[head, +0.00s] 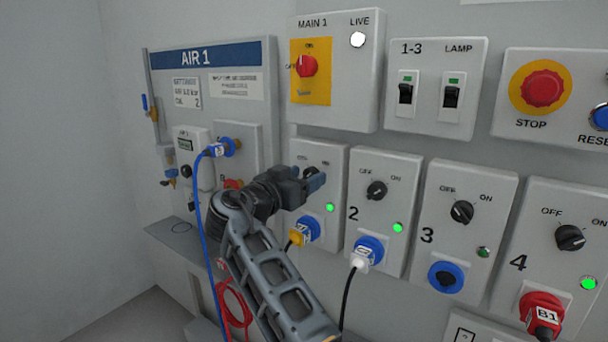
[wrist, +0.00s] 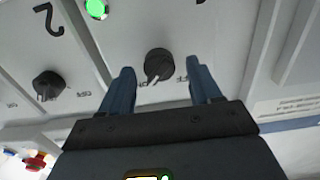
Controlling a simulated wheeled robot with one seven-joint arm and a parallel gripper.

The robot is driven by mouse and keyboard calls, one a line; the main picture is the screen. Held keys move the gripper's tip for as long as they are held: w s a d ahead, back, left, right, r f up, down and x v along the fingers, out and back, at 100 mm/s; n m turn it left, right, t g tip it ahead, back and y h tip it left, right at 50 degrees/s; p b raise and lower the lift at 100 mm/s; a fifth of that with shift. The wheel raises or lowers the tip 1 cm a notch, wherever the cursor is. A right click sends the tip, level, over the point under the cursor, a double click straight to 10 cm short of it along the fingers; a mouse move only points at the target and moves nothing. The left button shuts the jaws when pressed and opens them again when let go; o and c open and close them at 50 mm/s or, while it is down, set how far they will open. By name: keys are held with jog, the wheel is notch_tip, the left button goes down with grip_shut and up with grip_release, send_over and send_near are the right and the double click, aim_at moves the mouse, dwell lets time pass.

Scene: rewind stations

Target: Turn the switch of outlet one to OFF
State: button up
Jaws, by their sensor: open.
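The outlet one switch (wrist: 158,65) is a round black knob with a white pointer mark. In the wrist view, which is upside down, the mark points down and slightly left, towards the label on the left. In the head view the knob (head: 309,171) is partly hidden by my gripper (head: 316,183). My gripper is open, with one blue finger on each side of the knob in the wrist view (wrist: 161,80). I cannot tell whether a finger touches it. The green lamp (head: 330,207) of outlet one is lit. A yellow-and-blue plug (head: 303,232) sits below.
Outlet two's knob (head: 376,190) is close on the right, with its green lamp (head: 398,227) lit. The main switch (head: 307,66) is above. A blue hose (head: 200,200) hangs from the AIR 1 panel (head: 255,85) on the left, near my arm.

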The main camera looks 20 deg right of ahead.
jog(key=shift+w+d, duration=0.1)
jog(key=shift+d, duration=0.05)
jog(key=c, duration=1)
